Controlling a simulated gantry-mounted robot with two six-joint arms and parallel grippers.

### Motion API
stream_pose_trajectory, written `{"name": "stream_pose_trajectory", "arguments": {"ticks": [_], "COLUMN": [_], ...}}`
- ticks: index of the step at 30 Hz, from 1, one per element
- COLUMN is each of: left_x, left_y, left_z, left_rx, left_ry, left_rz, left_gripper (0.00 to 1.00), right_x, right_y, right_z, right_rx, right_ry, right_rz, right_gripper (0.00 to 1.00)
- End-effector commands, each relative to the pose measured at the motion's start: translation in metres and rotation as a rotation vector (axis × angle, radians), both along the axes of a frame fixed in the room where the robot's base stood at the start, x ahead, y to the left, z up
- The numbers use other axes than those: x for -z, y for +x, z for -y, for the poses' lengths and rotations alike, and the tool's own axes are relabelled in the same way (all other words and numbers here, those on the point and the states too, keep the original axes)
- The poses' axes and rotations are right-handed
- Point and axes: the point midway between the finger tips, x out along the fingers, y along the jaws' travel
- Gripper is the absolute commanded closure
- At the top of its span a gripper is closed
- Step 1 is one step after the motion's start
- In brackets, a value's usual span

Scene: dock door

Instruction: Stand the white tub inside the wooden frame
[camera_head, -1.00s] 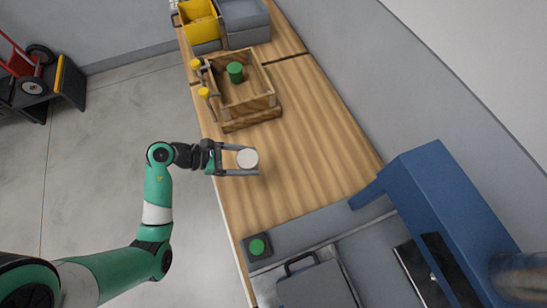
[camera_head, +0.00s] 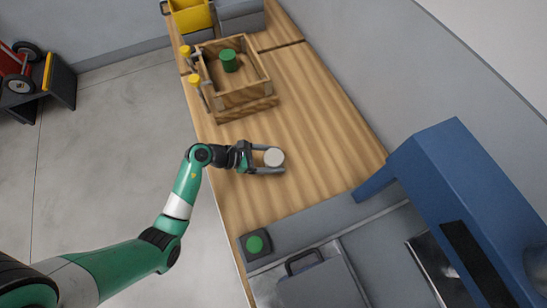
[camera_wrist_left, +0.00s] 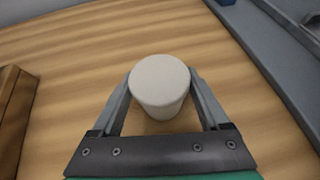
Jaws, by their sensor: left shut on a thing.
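The white tub (camera_head: 274,157) is between the fingers of my left gripper (camera_head: 272,159), over the bench to the near side of the frame. In the left wrist view the tub (camera_wrist_left: 160,84) is upright, with both fingers touching its sides. My left gripper is shut on it. I cannot tell whether its base touches the bench. The wooden frame (camera_head: 242,96) sits further back on the bench and holds a green tub (camera_head: 229,60). A corner of the frame also shows at the left of the wrist view (camera_wrist_left: 14,110). My right gripper is not in view.
Yellow-ended clamps (camera_head: 195,79) stand at the frame's left side. A yellow bin (camera_head: 190,16) and a grey bin (camera_head: 240,15) are behind it. A green button box (camera_head: 255,244) and a blue machine (camera_head: 440,175) are nearer. The wooden bench (camera_head: 320,125) is clear between.

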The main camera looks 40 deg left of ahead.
Motion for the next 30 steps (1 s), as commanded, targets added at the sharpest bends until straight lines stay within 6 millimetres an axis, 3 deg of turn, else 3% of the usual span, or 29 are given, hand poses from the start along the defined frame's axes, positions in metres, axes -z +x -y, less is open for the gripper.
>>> {"name": "stream_pose_trajectory", "arguments": {"ticks": [6, 7, 10, 20, 30], "left_x": [0.003, 0.003, 0.002, -0.004, -0.041], "left_y": [0.000, 0.000, 0.000, -0.002, -0.055], "left_z": [0.000, 0.000, 0.000, -0.002, -0.040], "left_rx": [0.000, 0.000, 0.000, -0.001, -0.006], "left_ry": [0.000, 0.000, 0.000, 0.000, 0.001], "left_rz": [0.000, 0.000, 0.000, 0.000, 0.001], "left_gripper": [0.85, 0.18, 0.00, 0.00, 0.00], "right_x": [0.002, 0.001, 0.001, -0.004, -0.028], "right_y": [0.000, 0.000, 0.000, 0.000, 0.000], "right_z": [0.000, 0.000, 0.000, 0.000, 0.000], "right_rx": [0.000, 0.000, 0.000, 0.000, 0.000], "right_ry": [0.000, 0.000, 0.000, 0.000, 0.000], "right_rz": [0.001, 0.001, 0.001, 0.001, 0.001], "right_gripper": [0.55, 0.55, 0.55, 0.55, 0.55]}}
